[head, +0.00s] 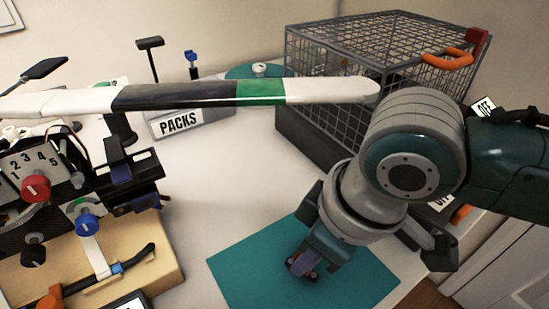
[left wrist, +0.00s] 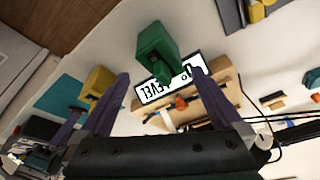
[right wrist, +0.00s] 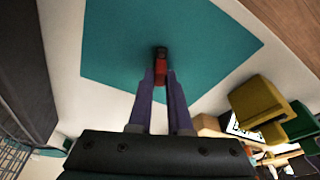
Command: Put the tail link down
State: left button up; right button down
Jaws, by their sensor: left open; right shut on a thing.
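My right gripper (head: 303,268) points down over the teal mat (head: 250,265). It is shut on a small red and dark piece, which I take for the tail link (right wrist: 160,66), seen between the fingertips in the right wrist view (right wrist: 160,78). The piece is at or just above the mat; I cannot tell if it touches. The mat also fills much of the right wrist view (right wrist: 110,40). My left gripper (left wrist: 163,86) is open, its fingers wide apart, with a green block (left wrist: 153,48) and a label beyond them. I cannot make it out in the head view.
A wire cage (head: 370,60) stands behind my right arm. A test rig with dials (head: 40,170) and a wooden board (head: 165,275) lie left of the mat. A long striped bar (head: 180,95) crosses the head view.

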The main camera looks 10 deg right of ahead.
aim_at(319, 278)
jog(key=c, duration=0.8)
grip_release()
jog(key=shift+f, duration=0.1)
jog(key=shift+c, duration=0.2)
pick_arm(q)
notch_tip(319, 278, up, 3)
jog(key=p, duration=0.2)
jog(key=shift+d+f+p, duration=0.1)
jog(key=shift+f+p, duration=0.05)
jog(key=shift+p, duration=0.2)
pick_arm(e)
jog(key=s+a+r+m+y, duration=0.1)
jog(key=s+a+r+y, duration=0.1)
jog(key=s+r, duration=0.45)
jog(key=s+d+r+m+t+h, duration=0.1)
jog(key=s+d+m, duration=0.4)
jog(key=d, duration=0.5)
jog(key=s+r+h, duration=0.1)
jog(key=s+h, duration=0.1)
jog(key=shift+d+r+m+h, duration=0.15)
jog(key=shift+d+m+h, duration=0.15)
jog(key=shift+d+h, duration=0.1)
